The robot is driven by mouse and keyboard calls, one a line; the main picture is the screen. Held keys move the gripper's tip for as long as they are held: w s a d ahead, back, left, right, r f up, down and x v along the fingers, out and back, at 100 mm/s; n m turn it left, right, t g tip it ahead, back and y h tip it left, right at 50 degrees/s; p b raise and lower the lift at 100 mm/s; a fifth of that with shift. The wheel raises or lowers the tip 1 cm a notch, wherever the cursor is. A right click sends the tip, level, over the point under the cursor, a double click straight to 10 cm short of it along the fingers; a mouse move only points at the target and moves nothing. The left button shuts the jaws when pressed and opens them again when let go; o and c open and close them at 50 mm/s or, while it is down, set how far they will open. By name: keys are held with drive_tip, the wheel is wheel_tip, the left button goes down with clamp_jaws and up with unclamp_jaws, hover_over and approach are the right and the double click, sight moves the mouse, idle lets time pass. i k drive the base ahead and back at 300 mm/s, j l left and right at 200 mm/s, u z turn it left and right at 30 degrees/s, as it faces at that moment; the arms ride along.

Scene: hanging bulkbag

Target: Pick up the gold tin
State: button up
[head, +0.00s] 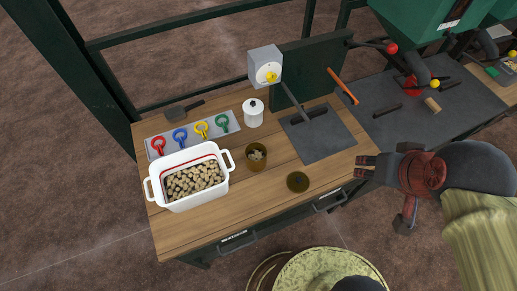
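A dark gold, open-topped tin (256,164) stands upright on the wooden worktop, right of the white tub, with pale bits inside. A round dark gold lid-like piece (297,181) lies on the worktop to its right and nearer the front edge. My gripper (366,167) is at the right end of the worktop, well right of the tin and apart from it. Nothing shows in its grip. Its fingers are small and dark here, and I cannot tell how far apart they are.
A white two-handled tub (202,203) of pellets stands left of the tin. Behind are a tray of coloured clips (153,145), a white lidded pot (253,120) and a scoop (182,112). A grey plate with a lever (325,146) lies at the back right. The front middle worktop is clear.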

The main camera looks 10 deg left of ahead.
sight(255, 153)
drive_tip(key=u, duration=1.9)
drive_tip(key=l+z, duration=0.1)
drive_tip(key=z, duration=0.3)
drive_tip(key=i+z, duration=0.15)
drive_tip(key=z, duration=0.2)
drive_tip(key=k+z, duration=0.2)
drive_tip(key=z, duration=0.15)
drive_tip(key=k+l+z, duration=0.1)
drive_tip(key=z, duration=0.25)
drive_tip(key=k+l+z, duration=0.15)
drive_tip(key=z, duration=0.2)
drive_tip(key=k+l, duration=0.05)
drive_tip(key=k, duration=0.05)
